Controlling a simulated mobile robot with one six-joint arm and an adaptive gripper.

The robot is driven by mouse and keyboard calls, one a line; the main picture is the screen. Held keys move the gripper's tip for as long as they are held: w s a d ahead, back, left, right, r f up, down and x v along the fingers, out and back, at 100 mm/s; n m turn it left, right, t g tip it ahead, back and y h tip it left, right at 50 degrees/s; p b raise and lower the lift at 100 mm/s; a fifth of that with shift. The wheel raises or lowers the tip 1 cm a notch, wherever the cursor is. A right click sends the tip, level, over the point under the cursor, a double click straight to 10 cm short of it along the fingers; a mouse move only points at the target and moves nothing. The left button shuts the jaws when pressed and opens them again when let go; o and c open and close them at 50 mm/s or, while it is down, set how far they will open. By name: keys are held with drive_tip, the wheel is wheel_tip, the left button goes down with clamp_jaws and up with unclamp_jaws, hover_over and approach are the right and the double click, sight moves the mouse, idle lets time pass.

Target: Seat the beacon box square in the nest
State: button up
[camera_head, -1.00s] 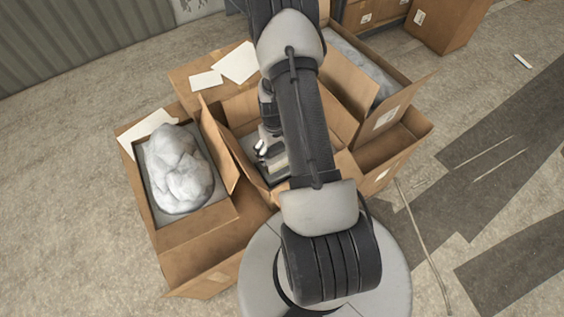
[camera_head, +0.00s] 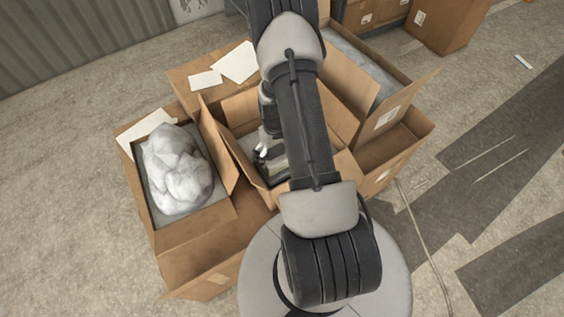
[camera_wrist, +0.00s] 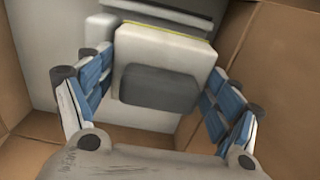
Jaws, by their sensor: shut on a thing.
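The beacon box (camera_wrist: 165,58) is a pale beige block with a dark grey panel on its near face and a thin yellow line along its far top edge. My gripper (camera_wrist: 160,74) is shut on it, blue pads at its left and right sides. In the head view my gripper (camera_head: 266,152) is down inside the middle open carton, mostly hidden behind my arm. A light grey insert (camera_wrist: 65,75) lies behind the box, with a raised pale part and a dark slot at the top. The nest's outline under the box is hidden, and I cannot tell whether the box touches it.
Cardboard walls of the middle carton (camera_head: 232,103) stand close around my gripper. A left carton (camera_head: 195,236) holds a whitish wrapped bundle (camera_head: 178,172). Another open carton (camera_head: 397,108) stands at the right. Papers (camera_head: 234,63) lie on a flap behind.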

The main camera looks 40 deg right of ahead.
drive_tip(key=shift+f+b, duration=0.9)
drive_tip(key=shift+f, duration=0.1)
idle(1.7)
drive_tip(key=o, duration=1)
drive_tip(key=shift+c, duration=0.2)
drive_tip(key=shift+r, duration=0.25)
drive_tip(key=shift+r+p, duration=1.15)
drive_tip(key=shift+r, duration=0.4)
drive_tip(key=shift+o, duration=1.2)
